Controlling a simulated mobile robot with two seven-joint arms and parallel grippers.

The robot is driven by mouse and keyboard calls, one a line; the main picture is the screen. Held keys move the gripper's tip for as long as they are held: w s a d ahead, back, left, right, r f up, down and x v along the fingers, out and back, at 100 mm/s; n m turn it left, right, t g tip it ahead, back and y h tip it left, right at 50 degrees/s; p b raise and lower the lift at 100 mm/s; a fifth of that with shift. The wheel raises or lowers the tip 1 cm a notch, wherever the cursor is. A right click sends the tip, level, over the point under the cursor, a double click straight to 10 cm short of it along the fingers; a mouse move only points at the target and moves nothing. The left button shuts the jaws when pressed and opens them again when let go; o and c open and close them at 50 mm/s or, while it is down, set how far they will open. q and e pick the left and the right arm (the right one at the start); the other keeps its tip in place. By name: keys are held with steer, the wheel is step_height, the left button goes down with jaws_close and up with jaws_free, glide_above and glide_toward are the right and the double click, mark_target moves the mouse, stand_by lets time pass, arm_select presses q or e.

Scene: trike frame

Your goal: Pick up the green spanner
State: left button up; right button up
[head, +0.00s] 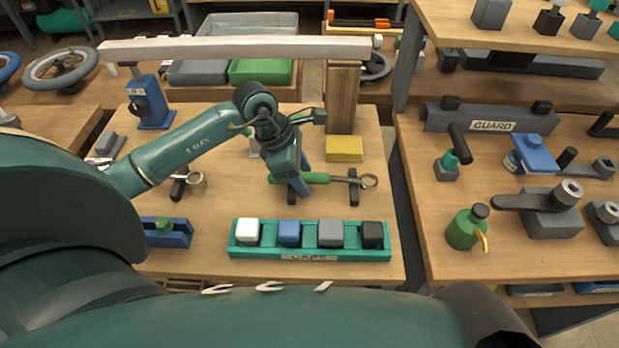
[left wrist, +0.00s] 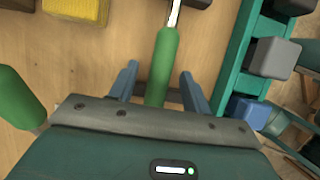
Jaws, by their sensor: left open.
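The green spanner (head: 318,178) lies across the wooden table, its green handle to the left and its metal ring end to the right on a black rest (head: 353,187). My left gripper (head: 290,188) is at the handle's left part, pointing down, and hides some of it. In the left wrist view the open fingers (left wrist: 159,76) stand either side of the green handle (left wrist: 163,58), with gaps visible on both sides. The height of the fingers over the handle is hard to tell. My right gripper is not in view.
A teal caps tray (head: 310,255) with several coloured blocks stands in front of the spanner. A yellow block (head: 344,149) and a wooden post (head: 342,98) are behind it. A white beam (head: 235,48) spans above. Another green handle (left wrist: 20,98) lies left in the wrist view.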

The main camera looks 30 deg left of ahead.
arm_select(q)
jaws_close()
stand_by(0.6)
